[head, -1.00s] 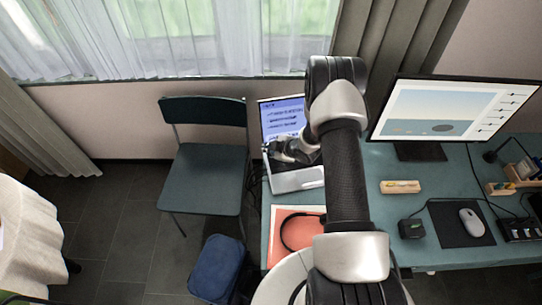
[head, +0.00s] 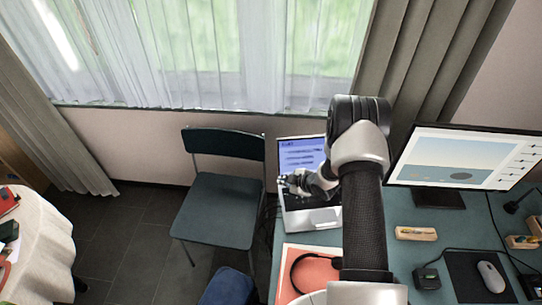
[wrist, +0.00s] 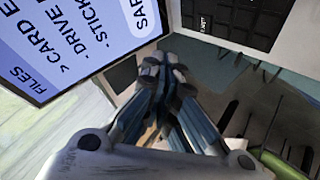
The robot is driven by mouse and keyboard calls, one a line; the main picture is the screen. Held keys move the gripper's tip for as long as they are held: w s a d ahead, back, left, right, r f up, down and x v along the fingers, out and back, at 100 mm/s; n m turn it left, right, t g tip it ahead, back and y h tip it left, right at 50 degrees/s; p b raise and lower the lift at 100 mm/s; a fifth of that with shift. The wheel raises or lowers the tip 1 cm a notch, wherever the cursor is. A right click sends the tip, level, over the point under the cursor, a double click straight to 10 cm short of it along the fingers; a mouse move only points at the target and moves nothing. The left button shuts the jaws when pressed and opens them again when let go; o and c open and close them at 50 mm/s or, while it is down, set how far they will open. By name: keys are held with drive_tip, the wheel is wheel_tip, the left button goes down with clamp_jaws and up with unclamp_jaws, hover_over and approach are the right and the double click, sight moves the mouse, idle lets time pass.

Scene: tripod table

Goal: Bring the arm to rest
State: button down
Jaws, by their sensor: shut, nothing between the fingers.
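My arm reaches forward from the bottom of the head view, over the desk. My gripper (head: 287,184) is small in that view, in front of the screen of an open laptop (head: 312,219). In the wrist view my gripper (wrist: 163,75) has its fingers together with nothing between them. The laptop's lit screen (wrist: 75,35) with text fills the upper left there, and its dark keyboard (wrist: 240,18) is at the top right. I cannot tell whether the fingers touch the laptop.
A monitor (head: 465,158), a mouse (head: 490,276) on a dark pad and an orange folder (head: 318,271) with a dark band are on the teal desk (head: 405,255). A chair (head: 217,208) and a blue bag (head: 228,287) stand left of it. A cloth-covered table (head: 45,240) is far left.

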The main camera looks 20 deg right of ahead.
drive_tip(key=shift+r, duration=0.1)
wheel_tip(320, 180, up, 12)
drive_tip(key=w+d+m+h+b, duration=0.1)
drive_tip(key=w+d+m+h, duration=0.1)
drive_tip(key=h, duration=0.1)
drive_tip(key=s+a+r+m+g+h+b, duration=0.1)
drive_tip(key=s+r+m, duration=0.1)
drive_tip(key=s+r, duration=0.35)
drive_tip(key=s+r+m+h, duration=0.1)
drive_tip(key=s+r+m, duration=0.1)
drive_tip(key=r, duration=0.7)
drive_tip(key=s+a+r+m+g+b, duration=0.1)
drive_tip(key=s+a+r+m, duration=0.2)
drive_tip(key=s, duration=0.4)
drive_tip(key=s+a+r+m, duration=0.1)
drive_tip(key=s+a+r, duration=0.2)
drive_tip(key=s+r, duration=0.3)
drive_tip(key=s+a+m+g+y, duration=0.1)
drive_tip(key=s+a, duration=0.2)
drive_tip(key=s, duration=0.6)
drive_tip(key=s+a+m+g+y+b, duration=0.1)
drive_tip(key=s+a, duration=0.2)
drive_tip(key=s, duration=0.5)
drive_tip(key=shift+s+a+f+m, duration=0.2)
drive_tip(key=shift+s+f+m, duration=0.2)
drive_tip(key=shift+f, duration=0.05)
